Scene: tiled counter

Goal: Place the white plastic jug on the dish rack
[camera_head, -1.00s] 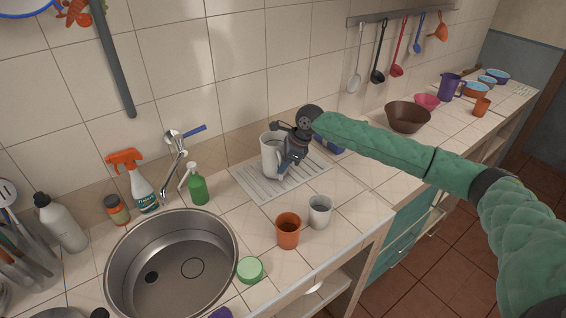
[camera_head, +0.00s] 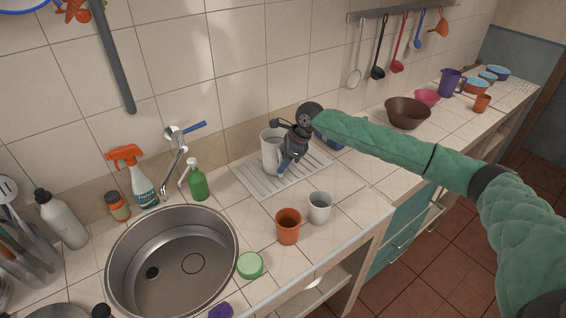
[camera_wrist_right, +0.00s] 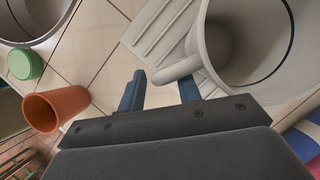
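The white plastic jug (camera_head: 270,152) stands upright on the white ridged dish rack (camera_head: 257,180) behind the sink's right side. In the right wrist view the jug (camera_wrist_right: 217,45) fills the upper right, with its handle pointing toward my fingers and the rack (camera_wrist_right: 160,35) beneath. My right gripper (camera_head: 290,158) is at the jug's handle side. Its two blue fingers (camera_wrist_right: 161,90) are apart, with the end of the handle in the gap and space visible beside it. My left gripper is not in view.
An orange cup (camera_head: 288,228) and a whitish cup (camera_head: 320,208) stand in front of the rack. The round sink (camera_head: 172,262), green soap bottle (camera_head: 197,184) and faucet (camera_head: 176,165) are to the left. A brown bowl (camera_head: 407,114) stands farther right. Counter tiles right of the cups are clear.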

